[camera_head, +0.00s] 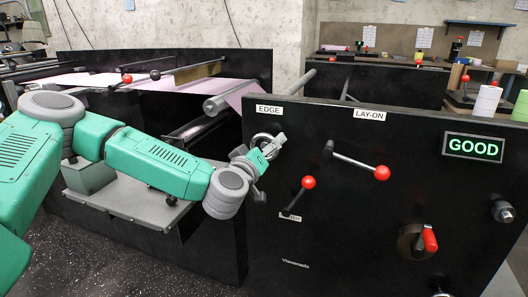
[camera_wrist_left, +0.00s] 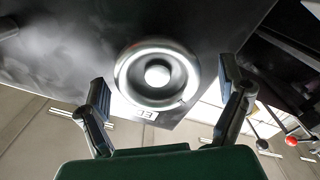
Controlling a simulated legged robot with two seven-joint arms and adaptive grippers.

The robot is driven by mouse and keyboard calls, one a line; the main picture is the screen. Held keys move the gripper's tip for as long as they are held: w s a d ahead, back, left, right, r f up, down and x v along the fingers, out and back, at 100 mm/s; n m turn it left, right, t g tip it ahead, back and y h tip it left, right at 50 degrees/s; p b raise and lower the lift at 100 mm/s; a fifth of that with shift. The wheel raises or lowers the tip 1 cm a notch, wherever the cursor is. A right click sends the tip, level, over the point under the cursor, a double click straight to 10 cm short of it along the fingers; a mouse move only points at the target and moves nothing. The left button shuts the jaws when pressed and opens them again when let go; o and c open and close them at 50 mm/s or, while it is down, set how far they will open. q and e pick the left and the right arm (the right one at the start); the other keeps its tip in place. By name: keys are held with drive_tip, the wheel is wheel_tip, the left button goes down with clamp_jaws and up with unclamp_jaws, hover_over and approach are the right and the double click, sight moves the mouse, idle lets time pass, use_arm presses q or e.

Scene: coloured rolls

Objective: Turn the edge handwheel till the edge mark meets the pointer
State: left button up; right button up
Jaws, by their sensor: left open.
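The edge handwheel (camera_wrist_left: 157,75) is a shiny metal ring with a round pale hub, on a black panel. It also shows in the head view, partly hidden behind my left gripper, below the white EDGE label (camera_head: 269,109). My left gripper (camera_head: 266,152) is open at the wheel. In the left wrist view its two fingers stand apart, one on each side of the rim, and I see no clear grip on it. A small dark spot shows on the rim's lower right, but I cannot tell the edge mark or the pointer. My right gripper is out of view.
Right of the wheel, the black panel (camera_head: 340,235) carries a lay-on lever with a red ball (camera_head: 381,173), another red-ball lever (camera_head: 308,182) and a red-handled knob (camera_head: 429,240). A green GOOD display (camera_head: 473,147) is lit. Rollers with pink web (camera_head: 240,92) lie behind the panel.

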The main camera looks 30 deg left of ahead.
use_arm(q)
drive_tip(key=shift+w, duration=0.25)
drive_tip(key=c, duration=1.2)
drive_tip(key=shift+o, duration=0.2)
drive_tip(key=shift+n, duration=0.8)
drive_tip(key=shift+f+n, duration=0.1)
drive_tip(key=shift+n, duration=1.2)
drive_tip(key=o, duration=1.2)
drive_tip(key=shift+c, duration=0.2)
drive_tip(key=shift+s+a, duration=0.1)
drive_tip(key=shift+a, duration=0.05)
